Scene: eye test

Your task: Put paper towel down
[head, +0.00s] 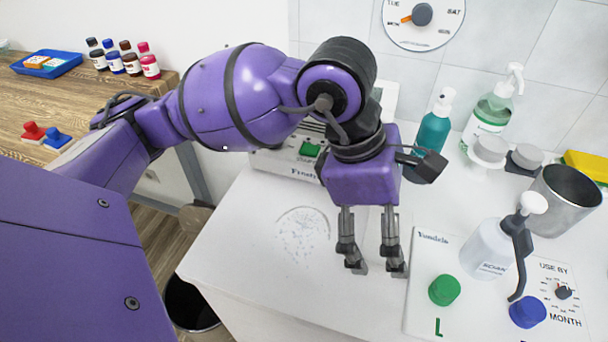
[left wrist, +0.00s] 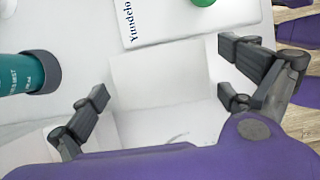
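A plain white sheet that looks like the paper towel (left wrist: 160,72) shows between and beyond the fingers in the left wrist view. It seems to lie on the white counter (head: 240,270), though its height is hard to judge. In the head view I cannot make it out clearly against the counter. My left gripper (head: 377,268) points down over the counter, right of a round patch of grey marks (head: 304,236). In the left wrist view its fingers (left wrist: 163,85) are wide apart, with nothing visibly pinched. My right gripper is not in view.
A white board (head: 425,255) with a green knob (head: 444,290), a blue knob (head: 527,312) and a pump bottle (head: 488,250) lies right of the gripper. A teal bottle (head: 433,130) and a metal cup (head: 568,200) stand behind. A dark bin (head: 190,305) is below the counter's left edge.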

